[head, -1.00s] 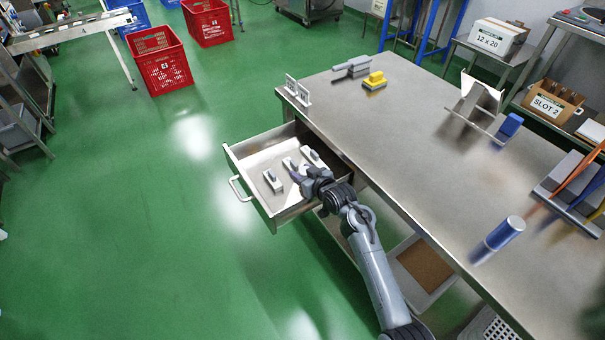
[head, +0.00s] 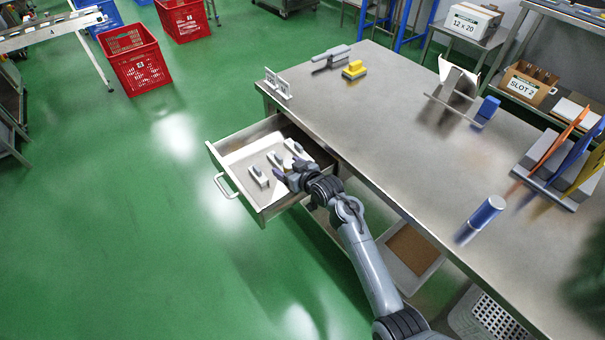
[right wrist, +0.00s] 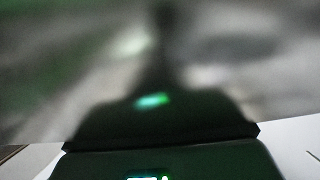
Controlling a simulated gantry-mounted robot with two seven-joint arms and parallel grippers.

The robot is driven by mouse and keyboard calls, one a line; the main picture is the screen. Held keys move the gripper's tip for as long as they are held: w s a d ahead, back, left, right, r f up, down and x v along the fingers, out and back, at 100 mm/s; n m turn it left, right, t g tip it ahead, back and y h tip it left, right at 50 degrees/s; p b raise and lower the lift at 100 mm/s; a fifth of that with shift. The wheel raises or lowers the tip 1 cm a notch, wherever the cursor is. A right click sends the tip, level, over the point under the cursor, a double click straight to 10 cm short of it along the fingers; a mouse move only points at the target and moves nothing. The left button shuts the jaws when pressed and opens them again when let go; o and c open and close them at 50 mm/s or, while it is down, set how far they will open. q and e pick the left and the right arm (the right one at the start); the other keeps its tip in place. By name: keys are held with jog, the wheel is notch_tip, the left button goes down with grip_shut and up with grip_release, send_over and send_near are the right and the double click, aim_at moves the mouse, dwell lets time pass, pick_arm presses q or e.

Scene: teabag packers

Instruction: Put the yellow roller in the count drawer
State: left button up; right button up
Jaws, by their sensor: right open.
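The drawer (head: 234,160) stands pulled open at the near left corner of the steel table. Three small white-and-grey pieces lie in it, one of them the front piece (head: 259,177). A small yellow piece (head: 354,69) with a grey lower part sits on the far part of the table top; it looks like the yellow roller, but I cannot make out its form. My right gripper (head: 284,174) is open, low over the drawer beside the pieces. Its fingertips are small and partly hidden by the hand. The right wrist view is blurred and dark. My left gripper is out of view.
A grey tool (head: 330,56) and a white stand (head: 278,84) are near the yellow piece. A blue cylinder (head: 482,217), a blue block (head: 488,107) and a rack of coloured panels (head: 562,160) stand further right. The table's middle is clear.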

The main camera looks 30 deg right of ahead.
jog(key=p+v, duration=0.4)
jog(key=v, duration=0.6)
jog(key=s+a+f+g+h, duration=0.1)
jog(key=s+g, duration=0.3)
jog(key=s, duration=1.3)
jog(key=s+a+f+g+h, duration=0.1)
jog(key=s+g, duration=0.4)
jog(key=s, duration=1.3)
jog(key=shift+a+f+g, duration=0.3)
jog(key=shift+a+f, duration=0.25)
jog(key=shift+f, duration=0.4)
